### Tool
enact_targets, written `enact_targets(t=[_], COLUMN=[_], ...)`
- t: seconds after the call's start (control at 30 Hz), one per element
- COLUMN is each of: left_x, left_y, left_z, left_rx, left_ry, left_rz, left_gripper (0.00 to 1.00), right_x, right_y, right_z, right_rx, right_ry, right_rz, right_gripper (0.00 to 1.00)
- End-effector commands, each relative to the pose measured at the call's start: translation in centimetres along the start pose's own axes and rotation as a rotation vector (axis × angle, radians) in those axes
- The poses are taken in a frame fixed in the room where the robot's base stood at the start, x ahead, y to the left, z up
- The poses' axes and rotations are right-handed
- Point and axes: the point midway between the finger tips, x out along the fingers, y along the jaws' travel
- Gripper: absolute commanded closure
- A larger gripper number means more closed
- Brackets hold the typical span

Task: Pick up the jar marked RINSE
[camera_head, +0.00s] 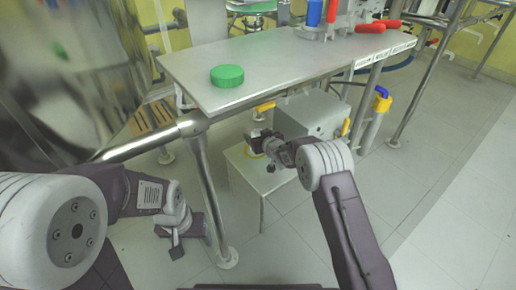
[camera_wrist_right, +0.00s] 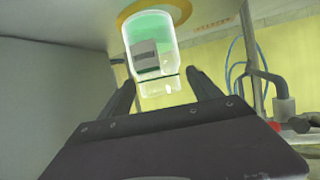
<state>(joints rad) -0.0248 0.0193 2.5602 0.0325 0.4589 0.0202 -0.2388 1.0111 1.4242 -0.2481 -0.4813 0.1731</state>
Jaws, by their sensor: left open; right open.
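A clear jar (camera_wrist_right: 150,45) with green contents and a grey label stands on a yellow ring (camera_wrist_right: 180,8) on a pale surface, seen upside down in the right wrist view. I cannot read its label. My right gripper (camera_wrist_right: 163,82) is open, its two fingers reaching toward the jar's sides, with the jar's neck end between them; contact cannot be told. In the head view the right gripper (camera_head: 262,147) is over the small low table (camera_head: 243,177), where it mostly hides the jar. My left gripper (camera_head: 177,240) hangs open and empty at lower left, near a table leg.
A steel table (camera_head: 285,60) with a green lid (camera_head: 227,76) stands above and behind the low table. A grey box (camera_head: 315,115) with yellow handles is close to my right gripper. Steel legs and pipes (camera_head: 210,190) stand between the arms. The floor at right is clear.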

Motion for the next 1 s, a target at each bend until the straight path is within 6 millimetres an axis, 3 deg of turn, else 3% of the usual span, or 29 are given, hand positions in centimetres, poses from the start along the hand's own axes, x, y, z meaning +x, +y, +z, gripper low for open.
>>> enact_targets(t=[0.27,0.53,0.8,1.0], left_x=[0.2,0.2,-0.1,-2.2], left_y=[0.0,0.0,0.0,0.0], left_z=[0.0,0.0,0.0,-0.2], left_rx=[0.0,0.0,0.0,0.0], left_ry=[0.001,0.001,0.001,0.001], left_rz=[0.0,0.0,0.0,0.0], left_gripper=[0.33,0.33,0.33,0.33], right_x=[0.5,0.5,0.4,-0.5], right_y=[0.0,0.0,0.0,0.0], right_z=[-0.2,-0.1,-0.5,-2.7], right_rx=[0.0,0.0,0.0,0.0], right_ry=[0.0,0.0,0.002,0.003], right_rz=[0.001,0.001,0.001,0.0], right_gripper=[0.27,1.0,1.0,1.0])
